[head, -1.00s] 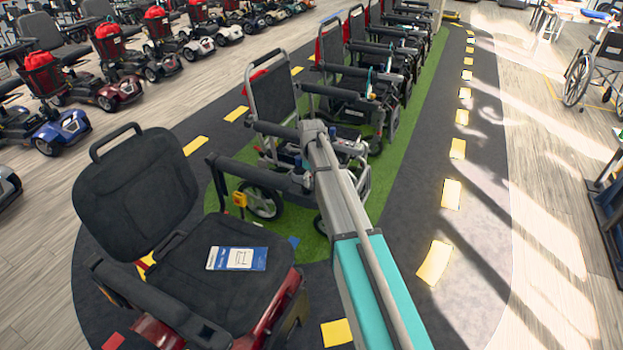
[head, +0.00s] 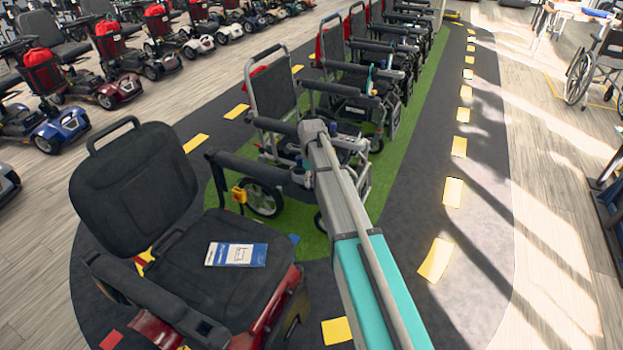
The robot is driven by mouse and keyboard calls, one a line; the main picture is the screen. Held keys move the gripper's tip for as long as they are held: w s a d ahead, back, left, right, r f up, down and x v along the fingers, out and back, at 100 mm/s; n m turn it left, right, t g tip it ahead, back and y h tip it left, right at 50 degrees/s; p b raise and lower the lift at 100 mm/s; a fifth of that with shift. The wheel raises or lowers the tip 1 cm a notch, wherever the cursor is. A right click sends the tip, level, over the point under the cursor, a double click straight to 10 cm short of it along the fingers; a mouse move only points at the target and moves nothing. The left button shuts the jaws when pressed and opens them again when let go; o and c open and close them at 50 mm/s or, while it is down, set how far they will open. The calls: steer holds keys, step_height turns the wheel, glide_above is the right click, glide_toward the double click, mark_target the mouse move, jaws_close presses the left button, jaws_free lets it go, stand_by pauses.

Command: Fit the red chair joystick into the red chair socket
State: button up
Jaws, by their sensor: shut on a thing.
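The red chair (head: 268,318) is a power chair with a black seat, a tall black backrest (head: 135,190) and red body panels, at the lower left of the head view. Its far armrest (head: 250,170) runs right to behind my arm, with a yellow part (head: 238,194) below it. Its near armrest (head: 150,295) lies along the front side. My arm rises from the bottom right to a joint just right of the far armrest's end. My gripper is hidden behind it. I cannot make out the joystick or the socket.
A blue and white booklet (head: 236,255) lies on the seat. A grey-framed folding chair (head: 275,90) stands close behind my arm, in a row on a green strip (head: 425,85). Scooters (head: 60,130) line the upper left. The dark floor lane to the right (head: 470,230) is clear.

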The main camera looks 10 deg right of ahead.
steer(key=shift+f+b, duration=1.4)
steer(key=shift+f, duration=0.1)
stand_by(0.6)
stand_by(0.5)
steer(key=o, duration=1.1)
steer(key=shift+o, duration=0.2)
steer(key=shift+r, duration=0.2)
